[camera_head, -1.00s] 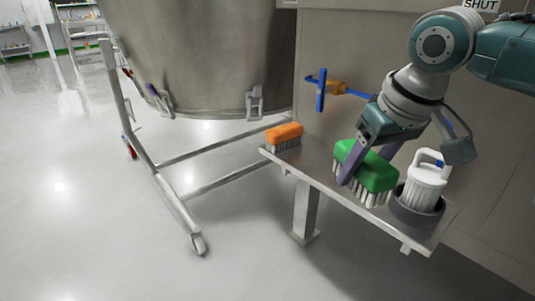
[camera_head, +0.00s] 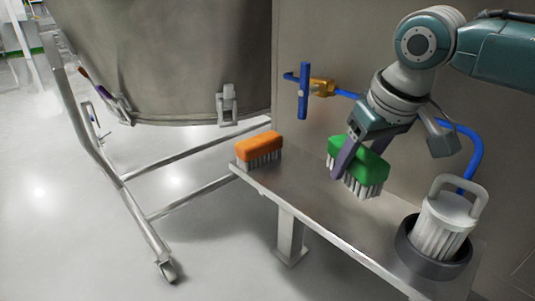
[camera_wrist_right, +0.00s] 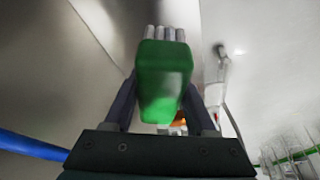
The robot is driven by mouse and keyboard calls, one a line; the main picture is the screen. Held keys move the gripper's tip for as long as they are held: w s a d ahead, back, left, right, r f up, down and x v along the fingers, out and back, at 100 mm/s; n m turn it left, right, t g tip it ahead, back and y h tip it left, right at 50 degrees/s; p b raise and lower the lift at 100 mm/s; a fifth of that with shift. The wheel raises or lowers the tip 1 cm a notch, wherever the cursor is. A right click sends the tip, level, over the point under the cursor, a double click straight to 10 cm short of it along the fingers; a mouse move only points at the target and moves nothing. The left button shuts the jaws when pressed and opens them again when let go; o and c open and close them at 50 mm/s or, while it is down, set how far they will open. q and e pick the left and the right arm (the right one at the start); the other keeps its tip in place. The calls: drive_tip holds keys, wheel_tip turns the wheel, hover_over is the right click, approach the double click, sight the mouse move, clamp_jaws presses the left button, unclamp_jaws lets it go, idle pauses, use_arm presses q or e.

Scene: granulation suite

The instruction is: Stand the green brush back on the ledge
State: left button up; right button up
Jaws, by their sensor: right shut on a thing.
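The green brush (camera_head: 358,163) has a green back and pale bristles pointing down. My right gripper (camera_head: 350,165) is shut on it, one finger showing on its left side in the head view. The brush seems to be just above the steel ledge (camera_head: 305,207); whether the bristles touch it I cannot tell. In the right wrist view the green brush (camera_wrist_right: 163,80) sits between the two fingers (camera_wrist_right: 160,100), bristles at the far end. My left gripper is not in view.
An orange brush (camera_head: 259,148) stands at the ledge's left end. A blue-handled valve (camera_head: 304,90) is on the wall behind. A steel vessel (camera_head: 165,60) on a wheeled frame is at left.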

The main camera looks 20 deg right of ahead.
sight(351, 185)
drive_tip(key=f, duration=0.1)
drive_tip(key=f+b, duration=0.1)
drive_tip(key=f, duration=0.2)
drive_tip(key=shift+s+a, duration=0.25)
drive_tip(key=shift+s, duration=0.15)
drive_tip(key=x, duration=0.1)
drive_tip(key=b+x, duration=0.2)
drive_tip(key=shift+s+d+f, duration=0.1)
drive_tip(key=shift+s+d, duration=0.05)
drive_tip(key=shift+s, duration=0.1)
drive_tip(key=shift+f, duration=0.15)
drive_tip(key=shift+s, duration=0.1)
drive_tip(key=o, duration=1.3)
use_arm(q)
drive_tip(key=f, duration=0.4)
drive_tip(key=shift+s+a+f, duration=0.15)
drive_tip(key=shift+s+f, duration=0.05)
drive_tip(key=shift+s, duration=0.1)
